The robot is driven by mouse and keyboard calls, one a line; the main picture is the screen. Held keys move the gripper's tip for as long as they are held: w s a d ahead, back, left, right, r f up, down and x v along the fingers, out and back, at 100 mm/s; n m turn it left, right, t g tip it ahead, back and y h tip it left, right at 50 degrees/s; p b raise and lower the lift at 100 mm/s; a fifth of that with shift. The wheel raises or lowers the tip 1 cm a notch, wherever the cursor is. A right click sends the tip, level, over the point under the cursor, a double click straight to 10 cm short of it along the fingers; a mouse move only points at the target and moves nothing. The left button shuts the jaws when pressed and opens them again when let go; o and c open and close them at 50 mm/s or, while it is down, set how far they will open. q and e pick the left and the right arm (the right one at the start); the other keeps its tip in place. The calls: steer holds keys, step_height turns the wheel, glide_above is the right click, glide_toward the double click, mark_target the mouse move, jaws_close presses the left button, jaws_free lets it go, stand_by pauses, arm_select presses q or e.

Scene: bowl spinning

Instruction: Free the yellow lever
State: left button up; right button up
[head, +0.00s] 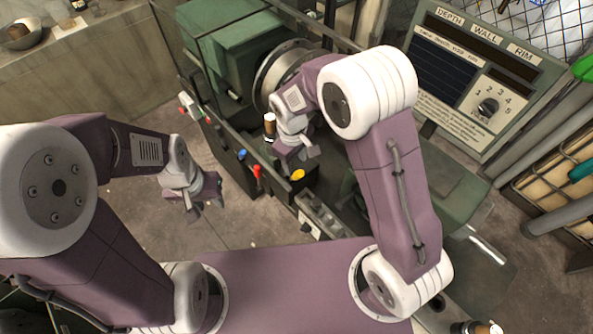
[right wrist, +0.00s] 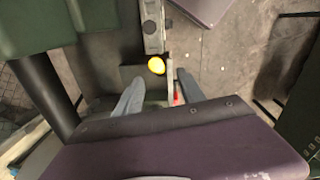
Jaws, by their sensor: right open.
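The yellow lever (head: 297,174) has a rounded yellow knob and stands on the front of the green machine, just below my right gripper (head: 304,159) in the head view. In the right wrist view the yellow knob (right wrist: 156,65) lies just beyond the fingertips of my right gripper (right wrist: 160,76), roughly between them in the picture. That gripper is open and holds nothing; I see no contact with the knob. My left gripper (head: 205,205) hangs over the floor left of the machine, with its fingers apart and empty. Whether anything blocks the lever is unclear.
A red lever (head: 257,172) and a blue lever (head: 242,154) stand left of the yellow one. A dark-topped handle (head: 270,125) is close beside my right wrist. A panel (head: 478,85) with a numbered dial stands at the back right. Floor near my left gripper is clear.

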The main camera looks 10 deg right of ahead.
mark_target(299, 170)
steer(key=f, duration=0.4)
steer(key=d+f, duration=0.1)
steer(key=f, duration=0.2)
steer(key=shift+w+p, duration=0.25)
steer(key=shift+p, duration=0.15)
steer(key=shift+f, duration=0.55)
jaws_close()
steer(key=shift+w, duration=0.1)
